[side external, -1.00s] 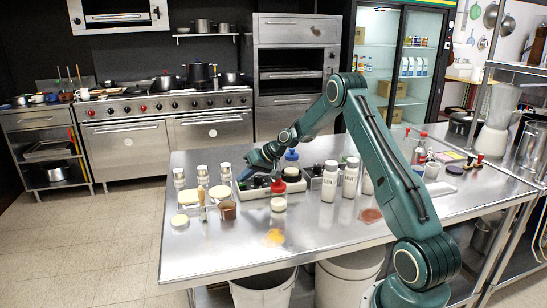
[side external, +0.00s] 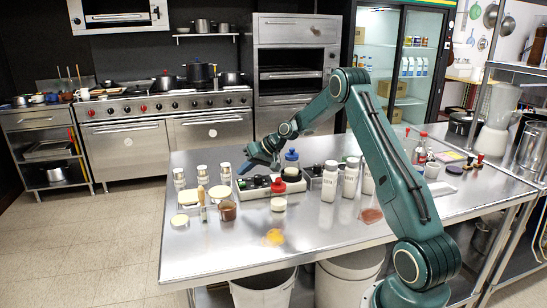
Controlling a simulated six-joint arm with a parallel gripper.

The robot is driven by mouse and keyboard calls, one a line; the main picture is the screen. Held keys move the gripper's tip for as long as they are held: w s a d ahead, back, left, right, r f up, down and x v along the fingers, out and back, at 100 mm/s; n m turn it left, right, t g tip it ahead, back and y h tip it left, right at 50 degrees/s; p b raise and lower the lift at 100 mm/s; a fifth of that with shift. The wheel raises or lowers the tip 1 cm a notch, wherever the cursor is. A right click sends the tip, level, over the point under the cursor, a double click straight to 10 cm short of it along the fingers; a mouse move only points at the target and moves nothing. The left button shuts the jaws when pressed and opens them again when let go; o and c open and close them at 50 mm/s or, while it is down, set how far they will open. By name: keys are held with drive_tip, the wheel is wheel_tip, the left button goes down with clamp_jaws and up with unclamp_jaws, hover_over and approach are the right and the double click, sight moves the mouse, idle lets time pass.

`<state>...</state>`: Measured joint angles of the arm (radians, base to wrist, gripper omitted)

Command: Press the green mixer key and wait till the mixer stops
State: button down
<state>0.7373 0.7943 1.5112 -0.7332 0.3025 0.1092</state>
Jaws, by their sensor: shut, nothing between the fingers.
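My gripper (side external: 244,168) is shut and empty. It hangs above the left end of a low pale unit with dark parts on top (side external: 257,194), near the middle of the steel table. It appears apart from the unit. This unit may be the mixer, but I cannot tell for sure. I cannot make out a green key on it; the view is small and my gripper and arm cover part of the area behind. Whether anything is turning cannot be told.
White shakers (side external: 329,182) stand to the right, steel-capped jars (side external: 179,180) to the left. The steel table's front left (side external: 205,257) is clear.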

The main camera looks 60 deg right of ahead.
sight(245, 183)
drive_tip(key=shift+r, duration=1.85)
drive_tip(key=s+a+r+n+g+h, duration=0.1)
drive_tip(key=s+a+r+n, duration=0.1)
drive_tip(key=s+a+r, duration=0.65)
drive_tip(key=s+a+r+n+g+h, duration=0.1)
drive_tip(key=s+a+r, duration=0.45)
drive_tip(key=a, duration=0.55)
drive_tip(key=s+a+n, duration=0.1)
drive_tip(key=s+a, duration=0.2)
drive_tip(key=s, duration=0.8)
drive_tip(key=s+a+f+g+h, duration=0.1)
drive_tip(key=s+a, duration=0.3)
drive_tip(key=s, duration=0.8)
drive_tip(key=shift+a+n, duration=0.25)
drive_tip(key=shift+n, duration=0.15)
drive_tip(key=shift+f, duration=0.1)
idle(1.4)
